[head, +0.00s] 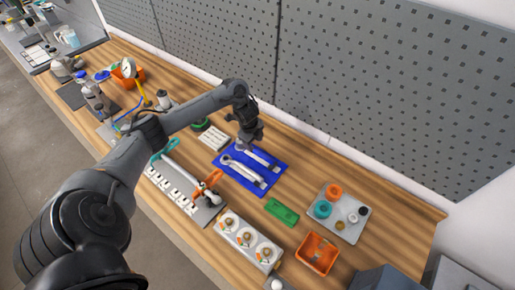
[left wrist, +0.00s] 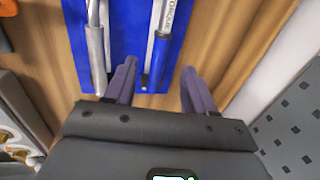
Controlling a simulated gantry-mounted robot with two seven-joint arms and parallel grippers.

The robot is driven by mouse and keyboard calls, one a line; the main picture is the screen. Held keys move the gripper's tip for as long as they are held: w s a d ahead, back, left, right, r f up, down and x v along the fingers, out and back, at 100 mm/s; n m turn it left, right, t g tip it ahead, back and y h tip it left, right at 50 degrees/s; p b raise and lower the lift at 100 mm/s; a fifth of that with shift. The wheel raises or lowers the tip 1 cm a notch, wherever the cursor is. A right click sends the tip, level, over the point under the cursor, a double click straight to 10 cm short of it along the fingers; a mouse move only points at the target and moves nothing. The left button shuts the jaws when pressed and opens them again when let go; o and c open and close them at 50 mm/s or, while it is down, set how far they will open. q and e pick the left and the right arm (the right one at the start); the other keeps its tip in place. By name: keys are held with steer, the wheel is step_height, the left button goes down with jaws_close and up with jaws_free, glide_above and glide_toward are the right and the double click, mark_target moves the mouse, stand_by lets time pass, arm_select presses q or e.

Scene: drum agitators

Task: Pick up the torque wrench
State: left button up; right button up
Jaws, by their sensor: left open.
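A blue mat (head: 236,172) on the bench holds two silver wrenches lying side by side. My left gripper (head: 254,142) is over the mat's pegboard-side edge. In the left wrist view its open, empty fingers (left wrist: 158,88) stand apart, with the torque wrench's handle end between them in the picture. My right gripper is not seen.
A green block (head: 282,212), an orange bin (head: 317,253) and a grey tray (head: 346,232) with small round parts are right of the mat. A white panel (head: 247,241) and a rack with an orange-handled tool (head: 208,183) are in front. The pegboard (head: 390,80) rises behind.

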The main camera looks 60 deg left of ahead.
mark_target(256, 150)
arm_select(q)
steer(key=shift+w+a+f, duration=0.15)
steer(key=shift+w+f, duration=0.1)
steer(key=shift+f, duration=1.05)
steer(key=shift+w+a+f, duration=0.15)
steer(key=shift+w+f, duration=0.1)
steer(key=shift+f, duration=1.1)
steer(key=shift+w+a+f, duration=0.15)
steer(key=shift+w+f, duration=0.1)
steer(key=shift+f, duration=1.05)
jaws_close()
